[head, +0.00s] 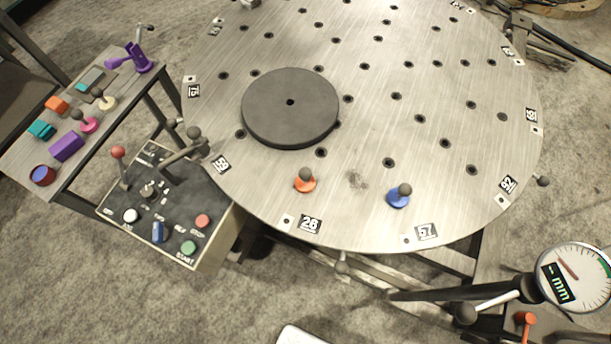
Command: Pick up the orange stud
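The orange stud (305,184) stands on the round metal table (350,215) near its front edge, just above the label 26. It has a wide orange base and a dark grey ball knob on top. It looks upright. A similar blue stud (398,199) stands to its right, near the label 57. The two studs are apart with a dark smudge on the metal between them. My gripper is not in view.
A thick dark disc (290,105) lies on the table behind the orange stud. A control box (165,210) stands at left beside a side bench (30,180) with small coloured parts. A dial gauge (575,275) on a dark arm is at lower right.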

